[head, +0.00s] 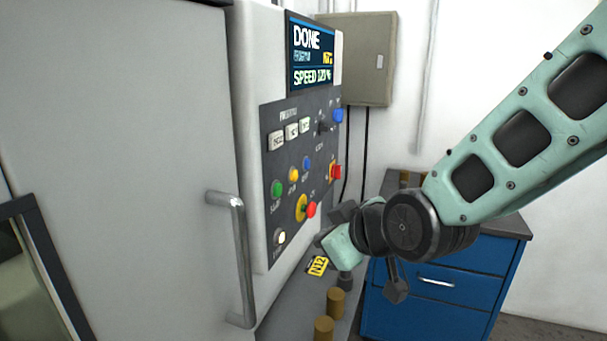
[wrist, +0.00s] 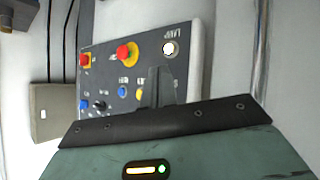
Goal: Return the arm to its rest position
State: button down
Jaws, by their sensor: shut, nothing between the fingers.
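My gripper (wrist: 160,75) shows in the wrist view as dark fingers close together with nothing between them, seen in front of the machine's control panel (wrist: 135,75). In the head view my mint-green arm reaches in from the upper right and bends at a dark joint. The hand end sits low, in front of or beside the panel's lower right part. Its fingertips are hard to make out there, and I cannot tell how far it is from the panel.
The panel has several coloured buttons and a screen (head: 312,55) reading DONE. A metal door handle (head: 240,260) sticks out at left. Brown cylinders (head: 335,302) and a yellow N12 tag (head: 317,266) are below. A blue drawer cabinet (head: 440,290) stands behind my arm.

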jog(key=s+d+f+m+g+h, duration=0.1)
jog(key=s+d+f+g+h, duration=0.1)
jog(key=s, duration=0.9)
jog(key=s+d+f+m+g+h+b, duration=0.1)
jog(key=s+d+f+g+h, duration=0.2)
jog(key=s, duration=0.9)
jog(key=d+f+g, duration=0.2)
jog(key=d+g, duration=0.2)
jog(key=d, duration=0.2)
jog(key=shift+d, duration=0.25)
